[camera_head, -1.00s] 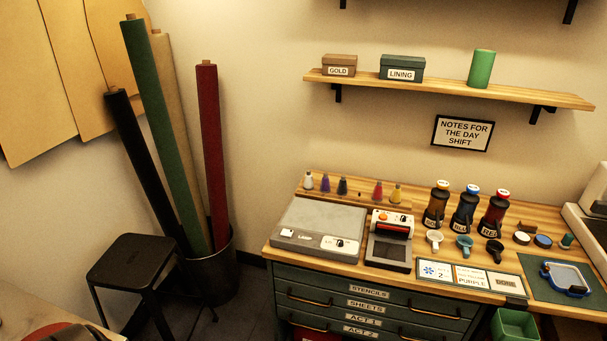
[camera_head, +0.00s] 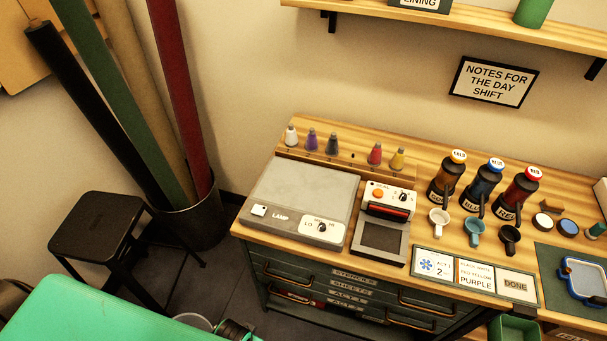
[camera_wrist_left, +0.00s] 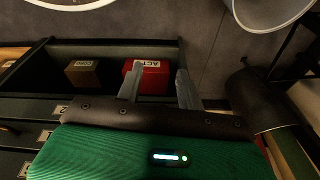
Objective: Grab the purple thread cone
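The purple thread cone (camera_head: 311,140) stands upright on a wooden strip at the back left of the worktable (camera_head: 440,155). It stands between a white cone (camera_head: 290,136) and a dark grey cone (camera_head: 333,145). A red cone (camera_head: 375,154) and a yellow cone (camera_head: 398,159) stand further right. In the left wrist view my left gripper (camera_wrist_left: 158,85) has its two fingers apart with nothing between them. It faces low boxes, and no thread cone shows there. I cannot make out its fingers in the head view. My right gripper is not in view.
A grey lamp box (camera_head: 303,200) and a press (camera_head: 384,225) stand in front of the cones. Dark bottles (camera_head: 447,182) and small cups stand right. A black stool (camera_head: 98,227) and a bin of fabric rolls (camera_head: 195,225) are left. A red box (camera_wrist_left: 148,77) sits low.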

